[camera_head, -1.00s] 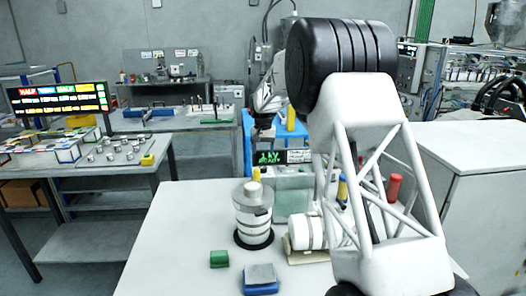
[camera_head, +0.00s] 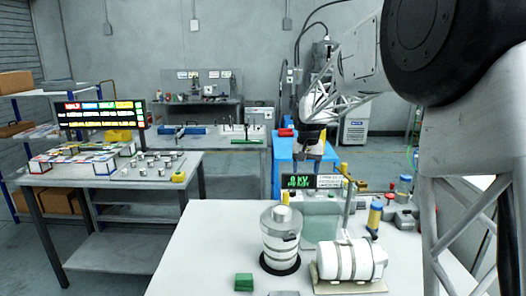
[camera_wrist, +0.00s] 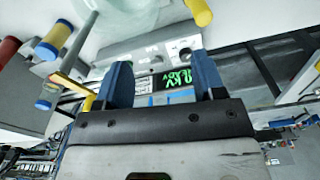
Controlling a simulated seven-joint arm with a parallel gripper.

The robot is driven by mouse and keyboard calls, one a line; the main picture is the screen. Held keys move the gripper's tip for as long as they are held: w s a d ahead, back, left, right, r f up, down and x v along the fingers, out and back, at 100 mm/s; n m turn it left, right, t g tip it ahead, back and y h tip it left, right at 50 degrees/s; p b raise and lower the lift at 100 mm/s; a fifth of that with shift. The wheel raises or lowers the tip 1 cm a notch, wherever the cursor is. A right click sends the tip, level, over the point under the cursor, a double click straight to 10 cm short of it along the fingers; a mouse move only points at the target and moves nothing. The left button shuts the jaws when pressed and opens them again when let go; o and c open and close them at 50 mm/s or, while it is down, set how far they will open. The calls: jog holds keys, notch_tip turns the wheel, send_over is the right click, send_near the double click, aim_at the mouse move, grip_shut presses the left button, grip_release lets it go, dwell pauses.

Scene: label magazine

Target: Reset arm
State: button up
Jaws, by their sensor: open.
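My gripper (camera_wrist: 163,75) shows in the wrist view with its two blue fingers apart and nothing between them. Behind the gap is a grey device with a green-lit kV display (camera_wrist: 176,79). In the head view my gripper (camera_head: 312,155) hangs at the end of my white lattice arm, above and behind the same display (camera_head: 311,181). The fingertips are too small there to make out. My arm reaches in from the right and hides part of the back right.
A white ribbed cylinder (camera_head: 281,240) stands upright on the white table (camera_head: 205,235); another (camera_head: 350,260) lies in a cradle. A green block (camera_head: 244,282) sits at the front. A yellow-and-blue cylinder (camera_head: 375,216) stands at right. A side table (camera_head: 60,180) carries small parts.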

jog(key=s+d+r+t, duration=0.1)
jog(key=s+r, duration=0.1)
jog(key=s, duration=1.1)
jog(key=s+d+r, duration=0.2)
jog(key=s, duration=1.2)
jog(key=s+f, duration=0.3)
jog(key=s, duration=0.9)
jog(key=s+d+f+n+t, duration=0.1)
jog(key=s+f, duration=0.3)
jog(key=s, duration=0.8)
jog(key=shift+s, duration=0.2)
jog(key=shift+f, duration=0.1)
